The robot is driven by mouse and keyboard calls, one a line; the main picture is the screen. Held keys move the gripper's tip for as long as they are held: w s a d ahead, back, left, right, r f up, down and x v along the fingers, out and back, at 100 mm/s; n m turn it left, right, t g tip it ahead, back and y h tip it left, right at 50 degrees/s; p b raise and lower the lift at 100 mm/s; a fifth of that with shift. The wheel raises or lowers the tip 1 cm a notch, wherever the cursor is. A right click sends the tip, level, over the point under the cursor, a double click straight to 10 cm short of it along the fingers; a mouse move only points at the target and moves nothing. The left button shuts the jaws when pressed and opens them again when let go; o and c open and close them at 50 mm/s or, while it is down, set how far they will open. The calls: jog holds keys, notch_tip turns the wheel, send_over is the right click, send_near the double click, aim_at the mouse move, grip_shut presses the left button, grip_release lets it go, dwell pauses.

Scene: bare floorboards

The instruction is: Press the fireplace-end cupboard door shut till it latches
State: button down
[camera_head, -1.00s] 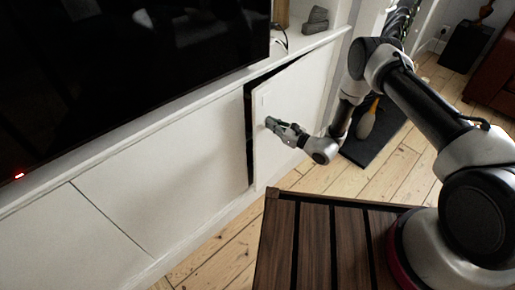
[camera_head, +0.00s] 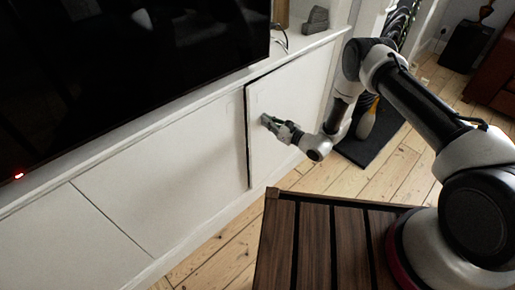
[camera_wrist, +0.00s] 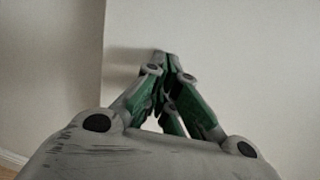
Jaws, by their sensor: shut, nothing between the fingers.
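The white cupboard door (camera_head: 292,100) at the right end of the low cupboard stands almost flush in the head view, with a thin dark gap along its left and top edges. My gripper (camera_head: 265,119) is shut and empty, its fingertips at the door's face, near its left edge. In the wrist view the fingertips of my gripper (camera_wrist: 160,56) are together against or very close to the pale door (camera_wrist: 240,70). The door's left edge shows as an upright line there. Whether the latch has caught cannot be told.
A black television (camera_head: 130,60) stands over the cupboard top. A grey stone-like object (camera_head: 315,20) sits on the top near the right end. A slatted dark wooden surface (camera_head: 315,240) is in front, and a dark mat (camera_head: 378,140) lies on the floorboards to the right.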

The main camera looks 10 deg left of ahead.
jog(key=shift+x, duration=1.4)
jog(key=v, duration=1.3)
dwell(0.7)
